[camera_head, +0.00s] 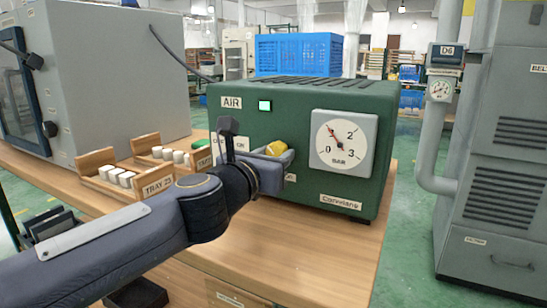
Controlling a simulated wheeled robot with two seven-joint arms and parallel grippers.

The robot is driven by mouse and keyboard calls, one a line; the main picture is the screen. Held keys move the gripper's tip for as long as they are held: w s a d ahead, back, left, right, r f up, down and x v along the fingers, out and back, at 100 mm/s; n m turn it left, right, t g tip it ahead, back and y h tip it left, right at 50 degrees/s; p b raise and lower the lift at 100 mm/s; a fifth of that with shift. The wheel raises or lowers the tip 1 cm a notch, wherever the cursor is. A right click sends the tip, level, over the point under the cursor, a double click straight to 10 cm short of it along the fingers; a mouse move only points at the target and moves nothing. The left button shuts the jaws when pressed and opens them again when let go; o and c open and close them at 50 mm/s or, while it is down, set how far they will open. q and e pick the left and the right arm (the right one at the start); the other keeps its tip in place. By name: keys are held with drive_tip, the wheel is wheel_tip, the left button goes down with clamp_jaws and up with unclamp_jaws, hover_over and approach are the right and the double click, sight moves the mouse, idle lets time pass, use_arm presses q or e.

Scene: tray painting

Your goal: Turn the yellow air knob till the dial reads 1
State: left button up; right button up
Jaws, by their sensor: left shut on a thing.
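The yellow air knob (276,148) is on the front of the green AIR box (240,122). My left gripper (275,154) is shut on the knob, and its fingers hide part of it. The round white BAR dial (342,158) is to the right of the knob. Its red needle points up and left, between the 0 and the 2, about where a 1 would be; I cannot read a 1 there. My right gripper is out of view.
Wooden trays (155,188) with white cups stand on the wooden bench (325,250) behind my left arm. A lit square indicator (265,106) is above the knob. A grey cabinet (110,75) stands at the left. The bench's front right is clear.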

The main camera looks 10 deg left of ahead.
use_arm(q)
drive_tip(key=shift+f, duration=0.15)
drive_tip(key=o, duration=1)
drive_tip(key=p+v, duration=0.2)
drive_tip(key=v, duration=0.6)
